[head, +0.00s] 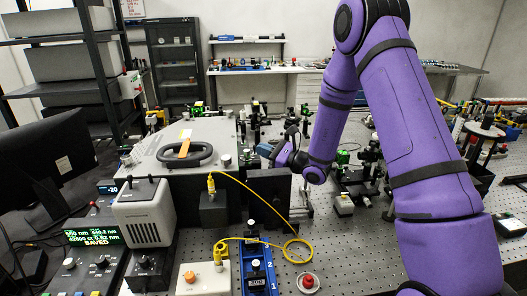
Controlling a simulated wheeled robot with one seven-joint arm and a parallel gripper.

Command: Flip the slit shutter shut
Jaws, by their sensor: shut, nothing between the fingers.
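My gripper (266,151) is at the end of my purple arm, just right of the grey spectrometer box (222,133). It is shut, with nothing visible in it, and points left above a dark upright panel (268,192). I cannot clearly make out the slit shutter; the gripper and nearby dark parts may hide it. Whether the gripper touches anything there cannot be told. The box carries a black ring-shaped handle (206,153) and an orange strip (184,148) on top.
A yellow fibre cable (257,195) loops in front of the box. A blue two-position block (258,265), a cream box (203,280) and a red-centred round knob (308,282) stand in front. A green display (93,236) reads SAVED. Optics crowd the bench behind my arm.

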